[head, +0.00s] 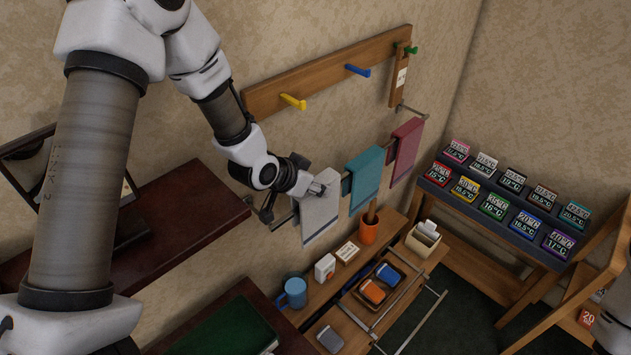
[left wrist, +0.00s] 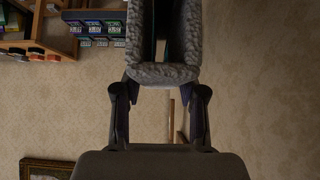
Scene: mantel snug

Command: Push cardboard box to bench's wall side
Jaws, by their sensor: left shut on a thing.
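A small open tan box (head: 423,240) with white items in it stands at the right end of the wooden bench (head: 398,252); it looks like the cardboard box. My left gripper (head: 320,188) is well to its left and higher up, at the rail on the wall. It is shut on the grey towel (head: 320,213), which hangs down below the fingers. The towel also shows between the fingers in the left wrist view (left wrist: 163,73). My right gripper is not in view.
A teal towel (head: 365,178) and a dark pink towel (head: 405,150) hang beside the grey one. The bench also holds an orange cup (head: 369,230), a blue mug (head: 293,292), small white boxes and a tray (head: 360,298). A rack of several digital displays (head: 494,207) stands right.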

